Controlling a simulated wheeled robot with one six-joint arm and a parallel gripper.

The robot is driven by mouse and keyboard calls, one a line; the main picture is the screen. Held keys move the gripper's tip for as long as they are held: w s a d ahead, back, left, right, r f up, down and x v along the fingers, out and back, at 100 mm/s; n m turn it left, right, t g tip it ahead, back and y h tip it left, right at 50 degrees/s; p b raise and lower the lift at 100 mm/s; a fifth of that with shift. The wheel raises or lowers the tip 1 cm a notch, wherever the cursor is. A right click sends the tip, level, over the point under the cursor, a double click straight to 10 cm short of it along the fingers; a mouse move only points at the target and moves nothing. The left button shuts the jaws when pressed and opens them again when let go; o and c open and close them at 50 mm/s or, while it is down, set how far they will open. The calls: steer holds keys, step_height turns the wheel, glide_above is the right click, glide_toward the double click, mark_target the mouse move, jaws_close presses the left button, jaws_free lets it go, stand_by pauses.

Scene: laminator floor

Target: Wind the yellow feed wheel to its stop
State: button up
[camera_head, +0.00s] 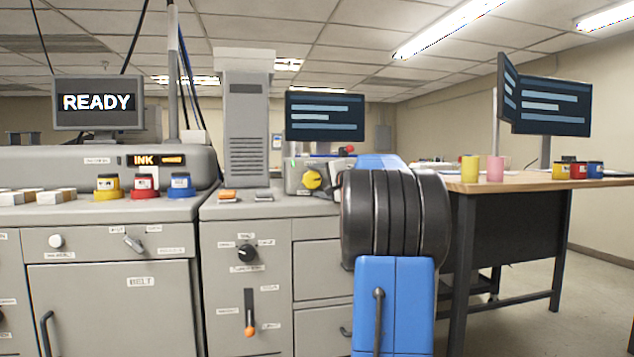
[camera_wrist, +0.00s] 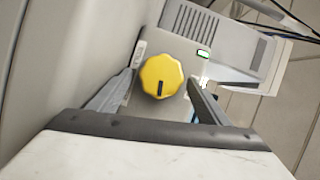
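The yellow feed wheel (camera_head: 312,180) is a small scalloped knob on the front of a grey box on the machine top. In the wrist view the wheel (camera_wrist: 161,76) faces me, with a dark pointer mark toward its lower edge. My gripper (camera_wrist: 163,85) is open, with one finger to each side of the wheel. Gaps show between the fingers and the wheel, and I cannot tell how far in front it is.
A grey column (camera_head: 246,130) stands left of the wheel's box. An orange-tipped lever (camera_head: 250,328) and a black knob (camera_head: 246,253) are on the cabinet below. A table (camera_head: 540,181) with mugs stands at right. A screen (camera_head: 98,102) reads READY.

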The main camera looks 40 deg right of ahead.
steer(key=s+a+r, duration=0.1)
steer(key=s+a, duration=0.1)
steer(key=s, duration=1.5)
steer(key=shift+a, duration=0.4)
steer(key=shift+r, duration=0.15)
